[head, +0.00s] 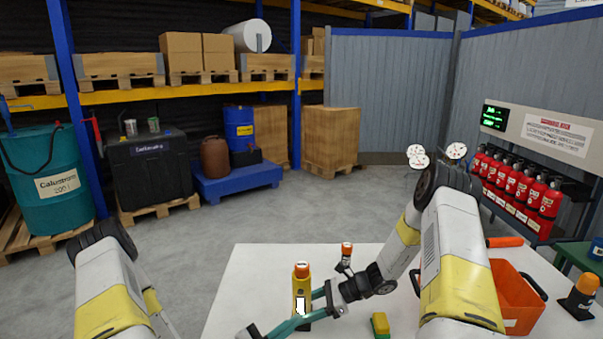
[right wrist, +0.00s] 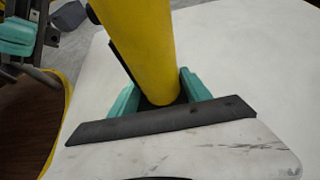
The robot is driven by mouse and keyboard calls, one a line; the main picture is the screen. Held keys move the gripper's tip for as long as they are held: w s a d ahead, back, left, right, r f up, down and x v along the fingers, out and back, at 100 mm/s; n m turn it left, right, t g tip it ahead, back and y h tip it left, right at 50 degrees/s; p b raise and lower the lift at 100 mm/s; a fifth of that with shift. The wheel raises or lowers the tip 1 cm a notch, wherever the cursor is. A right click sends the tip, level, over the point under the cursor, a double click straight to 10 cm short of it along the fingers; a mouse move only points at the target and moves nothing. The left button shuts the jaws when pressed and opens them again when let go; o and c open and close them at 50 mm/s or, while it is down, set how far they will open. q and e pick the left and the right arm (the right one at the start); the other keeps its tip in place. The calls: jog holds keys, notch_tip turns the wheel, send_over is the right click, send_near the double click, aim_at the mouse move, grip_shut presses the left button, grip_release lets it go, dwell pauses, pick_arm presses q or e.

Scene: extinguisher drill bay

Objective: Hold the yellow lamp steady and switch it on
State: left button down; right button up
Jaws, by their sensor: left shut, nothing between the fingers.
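The yellow lamp (head: 301,283) with an orange cap stands upright at the front of the white table. A small white patch shows low on its side. My right gripper (head: 318,306) comes from the right and is shut on the lamp's lower part. In the right wrist view the yellow body (right wrist: 150,50) sits between the two teal fingers (right wrist: 160,92). My left gripper (head: 300,322) is shut and empty, its fingertips close to the lamp's lower front; contact cannot be told. Part of it also shows in the right wrist view (right wrist: 18,35).
Red extinguishers (head: 525,187) line the right wall. The table left of the lamp is clear.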

jog(key=shift+o, duration=1.3)
jog(key=shift+d, duration=0.1)
